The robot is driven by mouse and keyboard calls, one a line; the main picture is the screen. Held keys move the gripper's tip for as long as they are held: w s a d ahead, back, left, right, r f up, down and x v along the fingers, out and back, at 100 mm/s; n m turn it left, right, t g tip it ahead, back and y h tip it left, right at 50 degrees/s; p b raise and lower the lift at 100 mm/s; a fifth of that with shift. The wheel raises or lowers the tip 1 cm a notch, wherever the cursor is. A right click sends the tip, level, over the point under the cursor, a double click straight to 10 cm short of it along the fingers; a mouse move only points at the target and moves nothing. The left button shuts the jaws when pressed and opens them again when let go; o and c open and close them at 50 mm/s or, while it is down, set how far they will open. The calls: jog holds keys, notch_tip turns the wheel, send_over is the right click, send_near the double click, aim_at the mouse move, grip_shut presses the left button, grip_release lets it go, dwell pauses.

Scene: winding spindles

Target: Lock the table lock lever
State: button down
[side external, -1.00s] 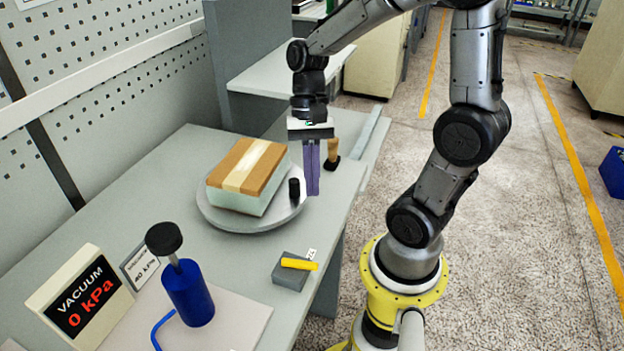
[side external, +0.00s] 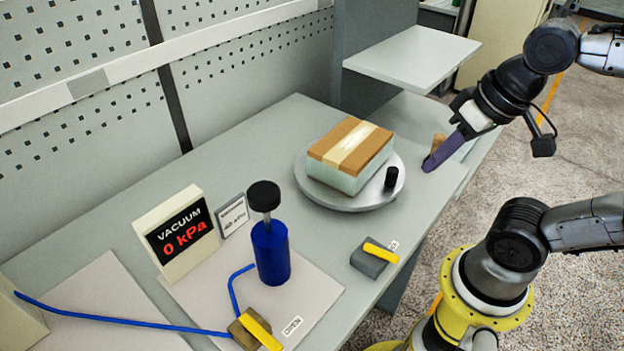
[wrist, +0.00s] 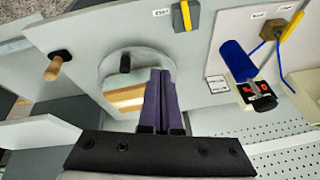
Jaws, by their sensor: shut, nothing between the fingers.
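A grey block with a yellow lever (side external: 381,252) sits on the bench near its front edge, in front of the round turntable (side external: 330,200). I take this for the table lock lever. It also shows at the top of the wrist view (wrist: 186,14), beside a small label too small to read for certain. My gripper (side external: 427,168) has purple fingers pressed together, with nothing between them. It is tilted, right of the turntable and well away from the lever. In the wrist view the fingertips (wrist: 160,72) overlap the turntable in the picture.
The turntable bears a taped box (side external: 350,160) and a black knob (side external: 391,177). A wooden handle (side external: 438,142) stands close by my fingers. Left are a blue pump (side external: 270,252), a vacuum display (side external: 180,235) reading 0 kPa, and a valve with another yellow lever (side external: 262,332).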

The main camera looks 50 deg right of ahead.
jog(key=shift+d+r+n+t, duration=0.1)
jog(key=shift+d+n+t, duration=0.25)
jog(key=shift+n, duration=0.45)
jog(key=c, duration=1.6)
grip_release()
jog(key=shift+d+n+h, duration=0.1)
jog(key=shift+n+h, duration=0.2)
jog(key=c, duration=1.3)
grip_release()
jog(key=shift+w+n, duration=0.2)
jog(key=shift+n, duration=0.1)
jog(key=o, duration=0.5)
jog(key=shift+s, duration=0.1)
jog(key=shift+c, duration=0.2)
jog(key=shift+s+m, duration=0.1)
jog(key=shift+m, duration=0.3)
jog(key=n+g, duration=0.3)
jog(key=g, duration=0.2)
send_over(390, 254)
notch_tip(390, 254, down, 3)
notch_tip(390, 254, down, 14)
jog(key=shift+r, duration=0.1)
jog(key=shift+c, duration=0.3)
